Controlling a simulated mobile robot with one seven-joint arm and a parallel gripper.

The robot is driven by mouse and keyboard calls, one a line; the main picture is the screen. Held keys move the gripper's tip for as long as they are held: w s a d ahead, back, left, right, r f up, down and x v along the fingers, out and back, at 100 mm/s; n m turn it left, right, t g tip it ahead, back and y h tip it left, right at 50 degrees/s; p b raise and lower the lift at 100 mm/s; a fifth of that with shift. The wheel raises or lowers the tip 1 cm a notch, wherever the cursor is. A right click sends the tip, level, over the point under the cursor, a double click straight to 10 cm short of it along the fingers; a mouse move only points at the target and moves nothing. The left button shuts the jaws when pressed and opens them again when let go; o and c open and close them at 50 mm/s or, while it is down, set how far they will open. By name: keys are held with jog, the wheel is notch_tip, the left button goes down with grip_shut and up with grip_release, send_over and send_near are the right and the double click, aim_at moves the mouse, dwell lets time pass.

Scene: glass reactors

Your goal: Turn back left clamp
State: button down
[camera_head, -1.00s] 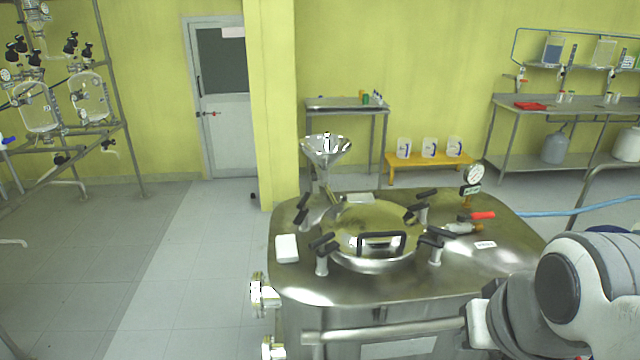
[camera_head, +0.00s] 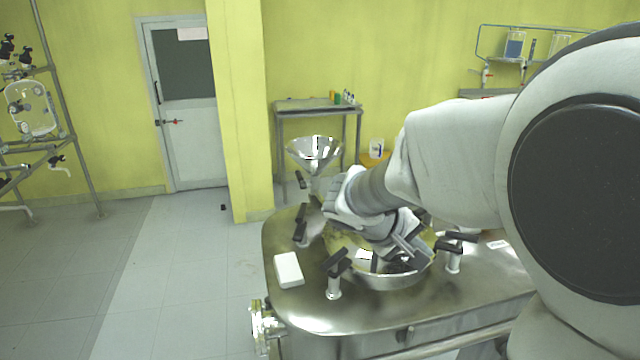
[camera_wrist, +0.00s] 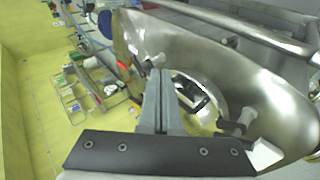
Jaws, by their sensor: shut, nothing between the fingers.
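The back left clamp (camera_head: 300,228) has a black handle and stands at the left rear of the round lid on the steel vessel (camera_head: 300,328). The funnel (camera_head: 314,150) is just behind it. My gripper (camera_head: 408,248) hangs over the lid, to the right of this clamp and apart from it. Its fingers are shut and empty in the wrist view (camera_wrist: 160,76). I cannot make out the back left clamp in the wrist view. The front left clamp (camera_head: 336,272) and front right clamp (camera_head: 455,252) show. My arm hides the back right one.
A white block (camera_head: 288,270) lies on the vessel top at the left. The black lid handle (camera_wrist: 190,96) lies beside my fingers in the wrist view. A side table (camera_head: 318,104) stands at the back wall.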

aim_at(300, 223)
jog(key=w+a+f+n+t+b, duration=0.1)
jog(key=w+a+f+n+t, duration=0.1)
jog(key=w+a, duration=0.2)
jog(key=w+a+f+n+t, duration=0.2)
jog(key=w+a+f, duration=0.1)
jog(key=a, duration=0.3)
jog(key=w+a+f+n+t+h+b, duration=0.1)
jog(key=w+a+f+n+t, duration=0.1)
jog(key=w+a, duration=0.3)
jog(key=shift+w+f+t+b, duration=0.3)
jog(key=shift+w+t+b, duration=0.05)
jog(key=shift+w+t, duration=0.25)
jog(key=w+a+f+n+t+y+b, duration=0.1)
jog(key=a+f+n+t+y, duration=0.25)
jog(key=a, duration=0.55)
jog(key=w+a+f+n+t+y+b, duration=0.1)
jog(key=a+f+n+t+y, duration=0.3)
jog(key=a, duration=0.6)
jog(key=shift+n+g+h, duration=0.45)
jog(key=shift+g+h, duration=0.1)
jog(key=shift+g, duration=0.1)
jog(key=w+d, duration=0.2)
jog(key=w, duration=0.1)
jog(key=w+d, duration=0.1)
jog(key=w, duration=0.2)
jog(key=w+d, duration=0.2)
jog(key=w, duration=0.2)
jog(key=shift+w+d+r, duration=0.1)
jog(key=shift+d+r, duration=0.2)
jog(key=shift+r, duration=0.1)
